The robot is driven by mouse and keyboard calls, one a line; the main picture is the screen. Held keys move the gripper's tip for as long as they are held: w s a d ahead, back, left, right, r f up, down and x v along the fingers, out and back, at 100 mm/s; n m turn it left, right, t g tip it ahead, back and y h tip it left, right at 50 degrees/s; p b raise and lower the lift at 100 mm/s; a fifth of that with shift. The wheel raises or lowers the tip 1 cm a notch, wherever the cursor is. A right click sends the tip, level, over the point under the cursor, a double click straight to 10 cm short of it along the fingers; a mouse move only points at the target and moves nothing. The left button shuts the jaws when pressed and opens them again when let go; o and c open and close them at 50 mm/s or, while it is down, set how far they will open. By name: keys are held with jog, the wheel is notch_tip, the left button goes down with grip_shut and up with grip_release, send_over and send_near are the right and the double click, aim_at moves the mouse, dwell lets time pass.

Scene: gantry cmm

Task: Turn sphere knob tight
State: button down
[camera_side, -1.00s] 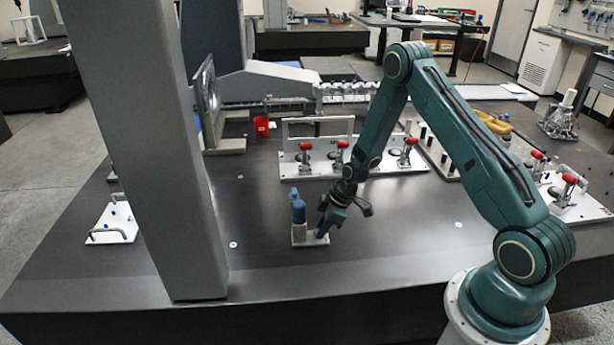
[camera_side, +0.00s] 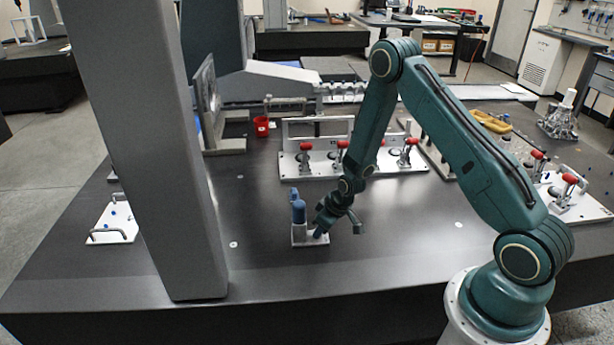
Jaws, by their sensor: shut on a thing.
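A small light-grey block (camera_side: 299,239) stands on the dark table with an upright blue cylinder (camera_side: 299,213) on it. My gripper (camera_side: 319,231) is low at the right side of this block, with its fingers pointing down and left. It is shut on a small blue part at the block's right end, which I take for the sphere knob. The fingers cover most of this part, so its round shape and how far it is screwed in are hidden.
A large grey column (camera_side: 150,150) stands left of the block. Behind are a white plate (camera_side: 375,171) with red-handled clamps and a red cup (camera_side: 262,126). A white plate with a handle (camera_side: 110,224) lies far left. The table's front is clear.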

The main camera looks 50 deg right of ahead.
dwell(0.4)
jog(key=c, duration=1.2)
grip_release()
jog(key=shift+r, duration=0.1)
jog(key=v, duration=1.3)
jog(key=shift+r, duration=0.3)
jog(key=shift+s+a+r, duration=0.1)
